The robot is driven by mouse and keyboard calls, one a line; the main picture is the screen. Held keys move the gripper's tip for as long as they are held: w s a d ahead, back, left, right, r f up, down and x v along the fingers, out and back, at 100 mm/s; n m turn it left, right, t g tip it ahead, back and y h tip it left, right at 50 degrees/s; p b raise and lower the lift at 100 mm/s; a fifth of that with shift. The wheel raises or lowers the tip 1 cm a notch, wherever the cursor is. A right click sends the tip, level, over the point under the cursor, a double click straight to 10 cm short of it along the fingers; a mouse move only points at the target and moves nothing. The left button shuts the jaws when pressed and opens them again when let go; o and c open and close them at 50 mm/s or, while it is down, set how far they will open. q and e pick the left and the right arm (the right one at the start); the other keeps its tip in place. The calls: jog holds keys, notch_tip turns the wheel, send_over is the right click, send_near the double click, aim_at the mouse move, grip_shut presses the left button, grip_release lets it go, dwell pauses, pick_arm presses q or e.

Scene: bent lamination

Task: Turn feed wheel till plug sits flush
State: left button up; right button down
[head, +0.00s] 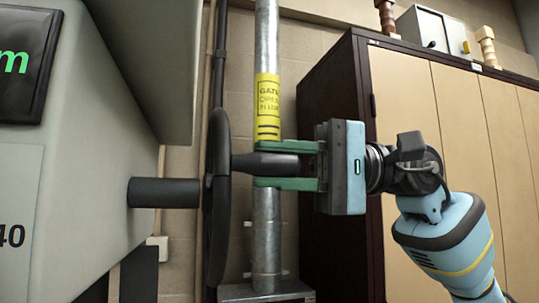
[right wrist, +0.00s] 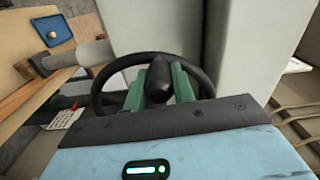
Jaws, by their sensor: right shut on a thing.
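The feed wheel (head: 217,200) is a black handwheel seen nearly edge-on in the head view. It sits on a dark shaft (head: 165,192) from the grey machine. Its rim (right wrist: 97,95) shows from behind my gripper in the right wrist view. A dark handle (head: 247,163) sticks out from the wheel toward the right. My right gripper (head: 262,165) has its green fingers above and below this handle, shut on it. In the right wrist view the fingers (right wrist: 158,84) flank the same handle (right wrist: 158,73). I cannot make out the plug. My left gripper is not in view.
The grey machine body (head: 90,150) fills the left. A metal pipe (head: 267,40) with a yellow label (head: 267,107) stands behind the wheel. A tall brown cabinet (head: 335,110) with light doors stands at the right, behind my right arm.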

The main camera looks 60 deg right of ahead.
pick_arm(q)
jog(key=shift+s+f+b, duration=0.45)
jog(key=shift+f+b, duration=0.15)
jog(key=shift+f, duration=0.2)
pick_arm(e)
jog(key=f+n, duration=0.3)
jog(key=f, duration=0.1)
jog(key=shift+s+a+n, duration=0.1)
jog(key=shift+a+n, duration=0.1)
jog(key=shift+n, duration=0.2)
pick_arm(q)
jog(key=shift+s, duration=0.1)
pick_arm(e)
jog(key=shift+f, duration=0.1)
jog(key=c, duration=1.2)
grip_release()
jog(key=shift+o, duration=0.2)
jog(key=shift+d, duration=0.1)
jog(key=shift+s+r, duration=0.1)
jog(key=shift+r, duration=0.1)
pick_arm(q)
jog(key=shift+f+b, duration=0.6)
jog(key=shift+b, duration=0.1)
pick_arm(e)
jog(key=v, duration=0.7)
jog(key=shift+s+d, duration=0.2)
jog(key=shift+d, duration=0.05)
